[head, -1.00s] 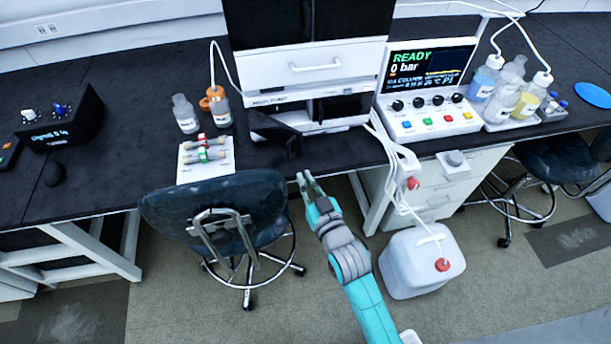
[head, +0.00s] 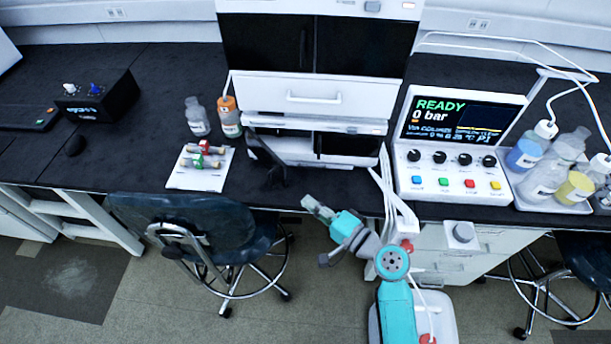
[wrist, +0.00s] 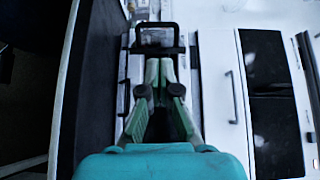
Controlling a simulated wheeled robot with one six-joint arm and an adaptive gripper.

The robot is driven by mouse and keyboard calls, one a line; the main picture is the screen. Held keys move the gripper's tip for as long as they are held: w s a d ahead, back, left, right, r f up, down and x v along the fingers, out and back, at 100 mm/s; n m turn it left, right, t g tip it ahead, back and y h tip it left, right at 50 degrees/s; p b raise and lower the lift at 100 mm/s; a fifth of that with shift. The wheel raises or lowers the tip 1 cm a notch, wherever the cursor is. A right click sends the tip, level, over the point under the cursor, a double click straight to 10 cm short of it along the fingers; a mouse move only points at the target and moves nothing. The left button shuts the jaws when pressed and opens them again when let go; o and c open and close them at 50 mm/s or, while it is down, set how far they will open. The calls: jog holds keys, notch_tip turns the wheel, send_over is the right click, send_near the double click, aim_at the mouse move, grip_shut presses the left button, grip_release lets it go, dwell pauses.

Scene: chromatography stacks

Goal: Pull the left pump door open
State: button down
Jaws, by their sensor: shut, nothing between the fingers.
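The lower module of the stack (head: 352,147) stands on the bench, below a white drawer front. A dark panel (head: 266,158), which looks like the left pump door, stands out from its left side at an angle, swung open. My gripper (head: 307,201) is in front of the bench edge, below and right of this panel and apart from it. In the wrist view my gripper (wrist: 159,65) has its green fingers together and empty. A black frame-like part (wrist: 158,29) shows beyond the fingertips; I cannot tell if it belongs to the door.
A control panel (head: 455,165) stands right of the stack, with bottles in a tray beyond it. A white tray of vials (head: 200,180) and two bottles stand left. A chair (head: 190,225) is left of my arm. White tubes hang beside the stack.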

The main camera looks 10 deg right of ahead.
aim_at(271, 179)
jog(key=x, duration=0.9)
jog(key=shift+w+a+r, duration=0.2)
jog(key=shift+w+r, duration=0.05)
jog(key=shift+r, duration=0.05)
jog(key=shift+a, duration=0.1)
jog(key=shift+s+a+m+t, duration=0.3)
jog(key=shift+a+t, duration=0.1)
jog(key=shift+a, duration=0.05)
